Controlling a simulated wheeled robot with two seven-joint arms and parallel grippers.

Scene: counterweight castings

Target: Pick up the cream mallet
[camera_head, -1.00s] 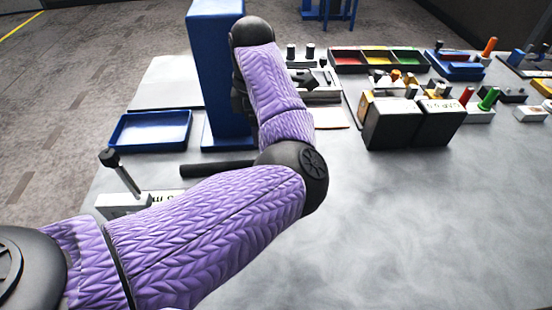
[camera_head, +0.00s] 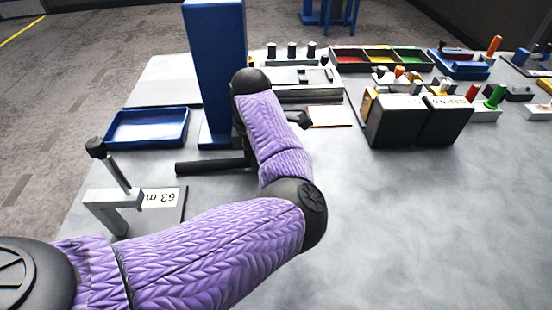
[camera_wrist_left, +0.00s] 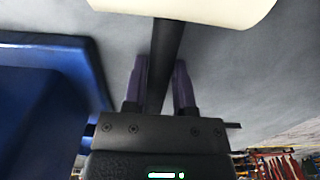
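The cream mallet's head (camera_wrist_left: 190,8) is cut off by the top edge of the left wrist view. Its black handle (camera_wrist_left: 168,45) runs down from the head and between the fingers of my left gripper (camera_wrist_left: 161,62). The fingers stand apart on either side of the handle, and a gap shows at the right finger. In the head view the handle (camera_head: 208,167) lies on the grey table in front of the blue post. The mallet's head is hidden there behind my purple left arm. My right gripper is not in view.
The blue post (camera_head: 215,70) stands close behind the handle. A blue tray (camera_head: 148,128) lies to its left, and a grey stand marked 63 m (camera_head: 160,205) is nearer. Black blocks (camera_head: 395,122) stand right. The table's front right is clear.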

